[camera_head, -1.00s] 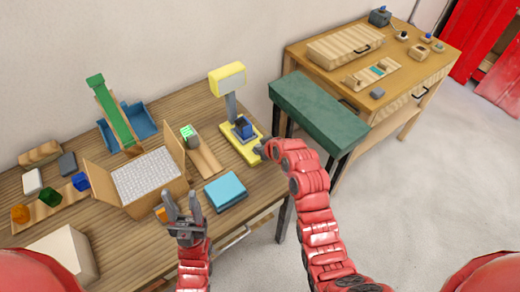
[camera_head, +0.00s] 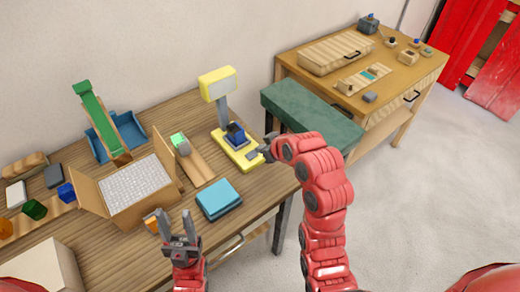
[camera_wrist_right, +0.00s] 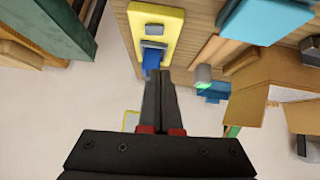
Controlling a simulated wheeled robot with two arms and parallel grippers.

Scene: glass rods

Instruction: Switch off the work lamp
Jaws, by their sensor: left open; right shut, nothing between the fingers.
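The work lamp has a yellow head (camera_head: 218,84) with a pale face, a grey post (camera_head: 224,113) and a yellow base (camera_head: 245,160) on the wooden bench. A dark blue block-like part (camera_head: 236,136) sits on the base. In the right wrist view the base (camera_wrist_right: 168,38) is at the top, with a blue part (camera_wrist_right: 151,59) near the fingertips. My right gripper (camera_head: 264,150) is shut and empty at the base's right end; I cannot tell whether it touches. Its fingers (camera_wrist_right: 160,78) also show in the wrist view. My left gripper (camera_head: 178,222) is open and empty near the bench front.
A light blue box (camera_head: 218,198) lies in front of the lamp. A wooden strip with a green-topped piece (camera_head: 180,142) is to its left, beside an open carton (camera_head: 168,158). A dark green-topped stand (camera_head: 310,118) is close on the right.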

